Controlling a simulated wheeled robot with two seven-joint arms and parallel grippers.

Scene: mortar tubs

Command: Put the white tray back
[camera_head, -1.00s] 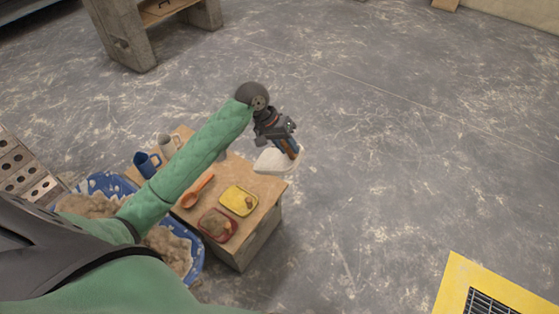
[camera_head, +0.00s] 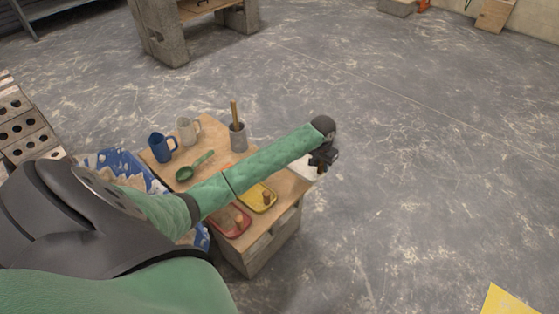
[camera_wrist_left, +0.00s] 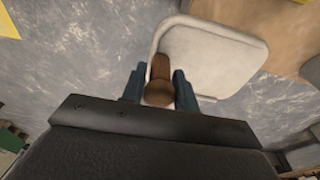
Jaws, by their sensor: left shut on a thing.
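The white tray (camera_head: 304,171) is at the far right corner of the wooden work table (camera_head: 287,190), partly hidden by my left gripper (camera_head: 321,168). In the left wrist view, my left gripper (camera_wrist_left: 159,82) is shut on the brown knob (camera_wrist_left: 160,72) at the edge of the white tray (camera_wrist_left: 215,52). There the tray overlaps both grey floor and wood. I cannot tell whether it touches the table. My right gripper is not in view.
A yellow tray (camera_head: 262,201) and a red tray (camera_head: 229,222) lie on the table, partly under my arm. A blue mug (camera_head: 161,148), a pale mug (camera_head: 188,131), a green ladle (camera_head: 196,166) and a grey pot (camera_head: 237,137) with a stick stand or lie behind.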

